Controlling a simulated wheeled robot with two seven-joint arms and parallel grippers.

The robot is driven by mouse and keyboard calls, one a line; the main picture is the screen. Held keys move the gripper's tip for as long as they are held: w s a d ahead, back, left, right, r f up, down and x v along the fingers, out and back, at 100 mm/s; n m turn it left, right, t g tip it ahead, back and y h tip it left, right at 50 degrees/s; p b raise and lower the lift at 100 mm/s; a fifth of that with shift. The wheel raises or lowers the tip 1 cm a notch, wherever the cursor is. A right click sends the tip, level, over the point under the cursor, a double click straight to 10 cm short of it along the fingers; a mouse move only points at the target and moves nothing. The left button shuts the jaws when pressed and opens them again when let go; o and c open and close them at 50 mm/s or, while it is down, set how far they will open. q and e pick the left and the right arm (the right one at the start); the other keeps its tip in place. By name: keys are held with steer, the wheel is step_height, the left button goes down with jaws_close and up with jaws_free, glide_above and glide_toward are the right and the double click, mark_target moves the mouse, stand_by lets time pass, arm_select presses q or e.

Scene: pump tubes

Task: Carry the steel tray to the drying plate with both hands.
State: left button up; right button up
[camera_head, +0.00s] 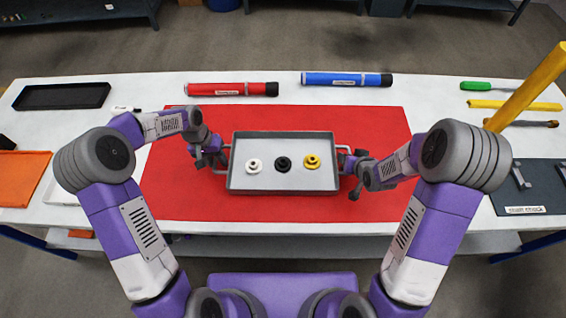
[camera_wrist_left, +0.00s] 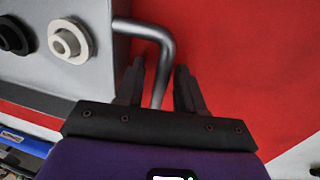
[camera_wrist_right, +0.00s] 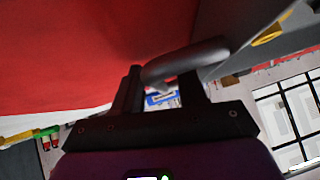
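The grey steel tray (camera_head: 283,190) is level over the middle of the red mat and appears to rest on it. It holds a white part (camera_head: 254,165), a black part (camera_head: 283,163) and a yellow part (camera_head: 312,161). My left gripper (camera_head: 222,158) is at the tray's left handle. In the left wrist view its fingers (camera_wrist_left: 159,85) stand either side of the bent handle (camera_wrist_left: 160,45), with gaps. My right gripper (camera_wrist_right: 160,88) is at the right handle (camera_wrist_right: 185,60), its fingers apart; contact is unclear. I cannot tell which plate is the drying plate.
A red tube (camera_head: 230,89) and a blue tube (camera_head: 345,79) lie behind the red mat (camera_head: 375,125). A black tray (camera_head: 62,96) and an orange plate (camera_head: 22,175) are at left. A dark plate with blocks (camera_head: 530,190) and a yellow post (camera_head: 530,85) are at right.

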arm_select(q)
jaws_close()
arm_select(e)
jaws_close()
arm_select(q)
steer(key=shift+r, duration=0.1)
arm_select(e)
steer(key=shift+r, duration=0.1)
